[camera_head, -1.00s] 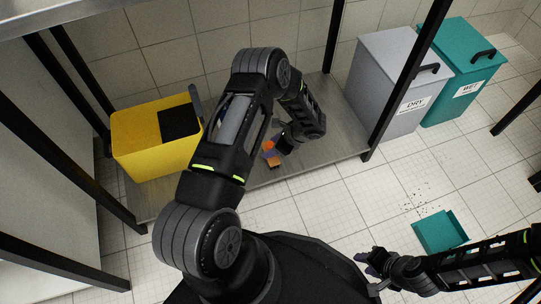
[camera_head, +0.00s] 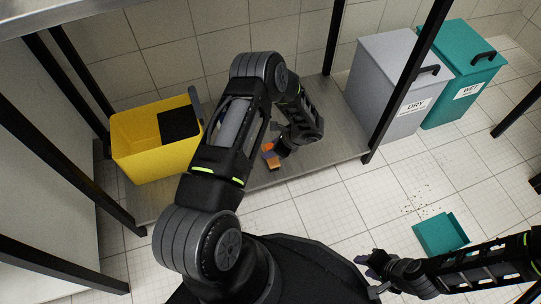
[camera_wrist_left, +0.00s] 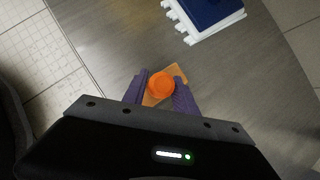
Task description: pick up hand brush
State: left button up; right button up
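The orange thing that looks like the hand brush (camera_wrist_left: 161,84) has a round knob above a flat tan-orange part. It rests on the grey shelf board. In the head view its orange part (camera_head: 274,166) shows beside my left gripper (camera_head: 270,150). In the left wrist view, the purple fingers of my left gripper (camera_wrist_left: 160,92) are spread on either side of the knob. Whether they touch it is unclear. My right gripper (camera_head: 369,273) is apart from it, low over the floor at the right, open and empty.
The shelf board (camera_head: 330,150) holds a yellow bin (camera_head: 155,155) at left. A blue-and-white object (camera_wrist_left: 210,14) lies nearby. Black posts (camera_head: 405,80) frame the shelf. Grey (camera_head: 390,95) and teal (camera_head: 460,80) bins stand right. A teal dustpan (camera_head: 440,233) lies near dark crumbs.

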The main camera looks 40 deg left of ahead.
pick_arm(q)
grip_shut()
jog(key=shift+r, duration=0.1)
notch_tip(320, 180, up, 9)
jog(key=p, duration=0.3)
jog(key=shift+r+p, duration=0.1)
jog(key=shift+p, duration=0.25)
jog(key=shift+r, duration=0.35)
dwell(0.5)
